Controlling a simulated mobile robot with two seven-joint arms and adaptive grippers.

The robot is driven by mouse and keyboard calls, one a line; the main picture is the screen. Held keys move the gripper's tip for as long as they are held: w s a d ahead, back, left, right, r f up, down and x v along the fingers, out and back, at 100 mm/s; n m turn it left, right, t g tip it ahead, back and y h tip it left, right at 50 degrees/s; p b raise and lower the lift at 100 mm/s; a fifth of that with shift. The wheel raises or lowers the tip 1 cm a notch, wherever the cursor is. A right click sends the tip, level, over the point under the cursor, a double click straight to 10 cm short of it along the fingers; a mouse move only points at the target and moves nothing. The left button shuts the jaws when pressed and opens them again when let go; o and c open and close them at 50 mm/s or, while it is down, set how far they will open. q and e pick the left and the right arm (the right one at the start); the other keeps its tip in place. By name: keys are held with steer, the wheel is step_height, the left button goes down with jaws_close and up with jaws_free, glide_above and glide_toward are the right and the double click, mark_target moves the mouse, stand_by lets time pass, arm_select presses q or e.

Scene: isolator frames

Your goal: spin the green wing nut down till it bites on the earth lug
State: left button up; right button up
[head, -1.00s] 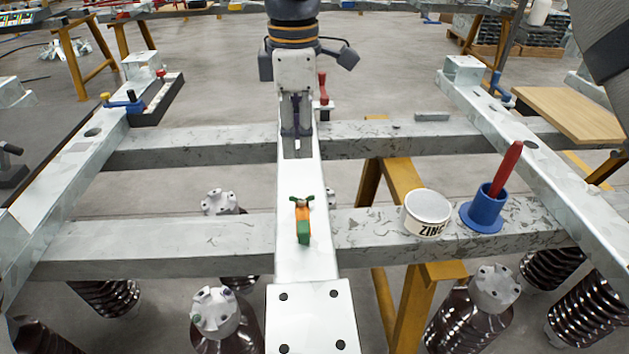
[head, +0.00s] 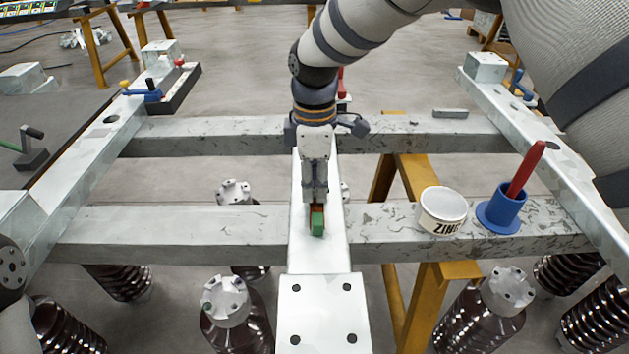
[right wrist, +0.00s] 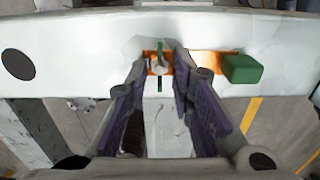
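The green wing nut (right wrist: 159,82) shows in the right wrist view, its wings in line along the view, on a pale stud. It sits over the orange earth lug (right wrist: 207,62), which has a green block-like end (right wrist: 243,69). In the head view, that green end (head: 318,227) shows on the white beam, while the wing nut is hidden behind my right gripper. My right gripper (head: 315,203) points down at the lug. In the right wrist view, its two fingers (right wrist: 160,62) stand apart on either side of the wing nut, with gaps visible. My left gripper is out of view.
A white ZINC pot (head: 442,211) and a blue holder (head: 503,210) with a red handle stand on the cross beam to the right. A plate with holes (head: 322,312) lies on the near beam end. Ribbed insulators stand below the frame.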

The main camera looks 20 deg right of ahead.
jaws_close()
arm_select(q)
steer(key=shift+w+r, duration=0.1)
arm_select(e)
steer(key=m, duration=0.2)
steer(key=shift+r+m+p, duration=0.15)
steer(key=shift+m+p, duration=0.25)
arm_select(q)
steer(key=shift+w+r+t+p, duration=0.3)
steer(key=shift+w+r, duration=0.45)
arm_select(e)
steer(key=shift+w+d+m, duration=0.1)
steer(key=shift+m, duration=2.2)
steer(key=o, duration=0.6)
jaws_free()
